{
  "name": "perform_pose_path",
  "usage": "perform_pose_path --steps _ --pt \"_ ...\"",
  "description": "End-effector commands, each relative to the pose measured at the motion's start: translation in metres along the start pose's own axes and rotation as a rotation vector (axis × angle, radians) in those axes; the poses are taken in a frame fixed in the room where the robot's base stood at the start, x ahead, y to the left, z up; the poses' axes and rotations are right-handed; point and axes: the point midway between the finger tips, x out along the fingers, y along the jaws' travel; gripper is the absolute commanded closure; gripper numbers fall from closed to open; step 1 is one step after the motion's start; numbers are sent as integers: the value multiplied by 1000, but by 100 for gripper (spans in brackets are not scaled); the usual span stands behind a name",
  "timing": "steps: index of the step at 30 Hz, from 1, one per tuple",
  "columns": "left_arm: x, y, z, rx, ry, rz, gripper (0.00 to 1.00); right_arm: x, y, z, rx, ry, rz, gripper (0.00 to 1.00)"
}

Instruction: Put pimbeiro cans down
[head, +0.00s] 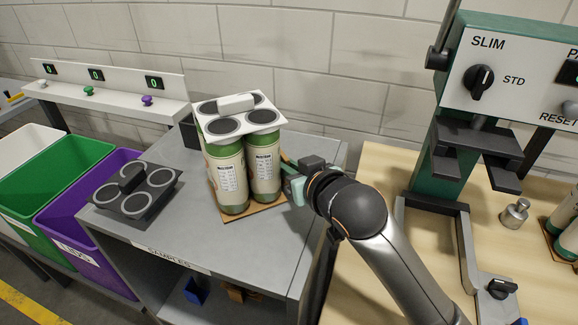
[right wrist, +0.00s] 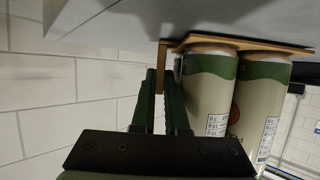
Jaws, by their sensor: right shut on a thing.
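The pimbeiro cans (head: 264,170), tall and green-and-cream with printed labels, stand upright on a thin brown wooden tray (head: 270,213). A white lid with dark round pads (head: 262,117) covers their tops. They are at the right part of the grey samples table (head: 190,240); I cannot tell whether the tray touches it. My right gripper (head: 290,180) is at the right side of the cans, shut on the tray's upright brown handle. The wrist view, upside down, shows the fingers (right wrist: 167,95) at this handle (right wrist: 162,55) beside the cans (right wrist: 210,95). My left gripper is out of view.
A black four-ring holder (head: 136,192) lies on the table's left part. White, green and purple bins (head: 90,200) stand farther left. A green press labelled SLIM and STD (head: 500,80) stands on the wooden bench at right, with a metal weight (head: 514,215) and more cans (head: 566,225).

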Motion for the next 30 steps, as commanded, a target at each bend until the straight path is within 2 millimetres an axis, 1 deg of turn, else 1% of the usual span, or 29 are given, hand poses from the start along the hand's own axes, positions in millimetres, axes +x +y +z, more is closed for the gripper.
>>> perform_pose_path --steps 3,4,9,12,19,22,26,30 --pt "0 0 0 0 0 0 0 1 0 3 0 0 0 100" --pt "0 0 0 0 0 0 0 1 0 3 0 -1 0 86" --pt "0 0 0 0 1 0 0 1 0 3 0 0 0 67" --pt "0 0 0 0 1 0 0 1 0 3 0 0 0 58" --pt "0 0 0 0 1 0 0 1 0 2 0 0 0 58" --pt "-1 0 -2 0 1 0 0 -2 0 -2 0 1 -1 58" --pt "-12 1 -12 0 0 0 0 -20 0 -4 0 -2 -1 58" --pt "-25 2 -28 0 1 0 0 -48 0 -6 0 -3 -1 58"
